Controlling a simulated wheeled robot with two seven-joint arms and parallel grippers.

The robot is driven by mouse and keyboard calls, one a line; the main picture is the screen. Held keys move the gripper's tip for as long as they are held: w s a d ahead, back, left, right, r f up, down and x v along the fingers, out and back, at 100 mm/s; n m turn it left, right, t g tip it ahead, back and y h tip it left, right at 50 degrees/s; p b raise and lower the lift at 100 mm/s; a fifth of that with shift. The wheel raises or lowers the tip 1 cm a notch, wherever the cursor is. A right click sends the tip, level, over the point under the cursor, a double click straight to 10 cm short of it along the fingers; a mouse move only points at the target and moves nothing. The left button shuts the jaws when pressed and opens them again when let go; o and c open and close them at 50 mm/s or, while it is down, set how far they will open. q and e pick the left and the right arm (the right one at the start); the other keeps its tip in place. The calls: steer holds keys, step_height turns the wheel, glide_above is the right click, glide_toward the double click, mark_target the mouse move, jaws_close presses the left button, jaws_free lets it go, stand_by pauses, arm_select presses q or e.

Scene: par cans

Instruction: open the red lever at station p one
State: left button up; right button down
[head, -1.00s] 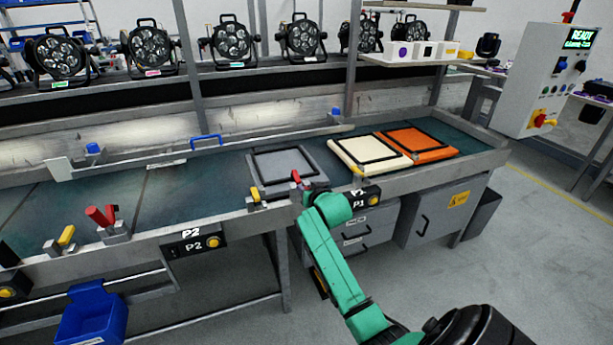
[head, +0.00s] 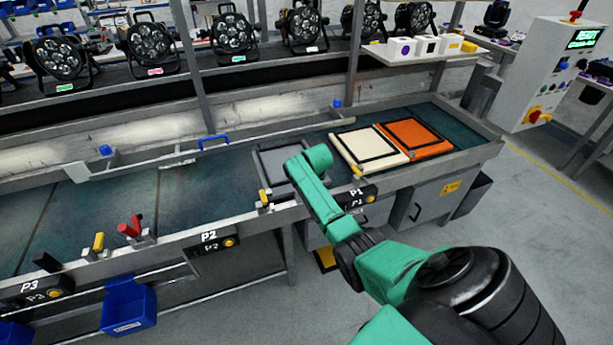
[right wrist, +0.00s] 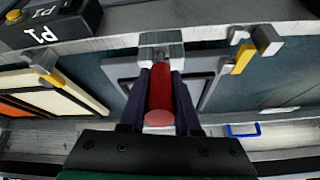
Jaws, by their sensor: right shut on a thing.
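The red lever (right wrist: 160,98) of station P1 shows in the right wrist view, standing out from its grey metal mount (right wrist: 160,42). My right gripper (right wrist: 160,76) is shut around it, one dark finger on each side. In the head view, my green right arm hides this lever and the gripper. The P1 label box (head: 355,195) is on the bench front just right of the arm, and shows upside down in the right wrist view (right wrist: 45,25). My left gripper is not in view.
A grey framed panel (head: 266,164) lies behind the arm, with cream (head: 352,153) and orange (head: 424,138) ones to its right. A yellow-tipped catch (right wrist: 243,58) sits beside the lever. Station P2's red lever (head: 129,229) stands farther left. A blue bin (head: 128,308) hangs below.

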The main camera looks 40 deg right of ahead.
stand_by(0.4)
steer(key=c, duration=0.6)
jaws_free()
steer(key=v, duration=1.4)
steer(key=shift+r, duration=0.3)
steer(key=shift+w, duration=0.1)
